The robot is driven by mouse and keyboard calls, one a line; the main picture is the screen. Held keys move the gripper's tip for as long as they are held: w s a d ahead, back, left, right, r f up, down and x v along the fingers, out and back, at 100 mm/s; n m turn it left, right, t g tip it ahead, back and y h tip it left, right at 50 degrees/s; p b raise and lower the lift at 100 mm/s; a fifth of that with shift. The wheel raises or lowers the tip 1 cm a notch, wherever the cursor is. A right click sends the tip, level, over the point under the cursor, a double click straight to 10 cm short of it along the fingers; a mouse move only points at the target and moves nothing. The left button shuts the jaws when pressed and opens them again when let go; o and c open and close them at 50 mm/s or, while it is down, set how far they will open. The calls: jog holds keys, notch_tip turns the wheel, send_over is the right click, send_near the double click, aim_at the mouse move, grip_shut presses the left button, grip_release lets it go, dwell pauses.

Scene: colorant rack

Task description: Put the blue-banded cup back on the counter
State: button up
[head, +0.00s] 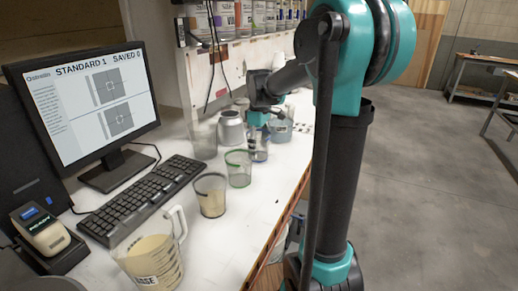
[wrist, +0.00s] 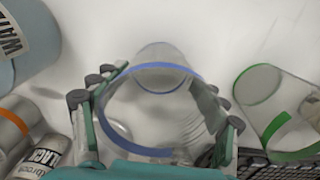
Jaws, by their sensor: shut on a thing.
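The blue-banded cup (wrist: 150,68) is clear with a blue rim. In the wrist view its mouth faces the camera and its base points away, towards the white surface. My gripper (wrist: 160,112) is shut on it, with one finger on each side of the cup. In the head view my gripper (head: 259,120) is at the far part of the white counter (head: 262,197), with the cup (head: 260,154) below it, partly hidden. I cannot tell whether the cup's base touches the counter.
A green-banded cup (head: 238,170) stands close by, nearer the head camera; a dark-rimmed cup (head: 210,197) and a base jug (head: 152,262) follow. A water container (wrist: 22,42) and cans (wrist: 45,158) are left in the wrist view. A keyboard (head: 143,195) lies left.

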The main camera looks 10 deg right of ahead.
jog(key=shift+f, duration=0.25)
jog(key=o, duration=1.1)
notch_tip(320, 180, up, 12)
jog(key=shift+s+r, duration=0.1)
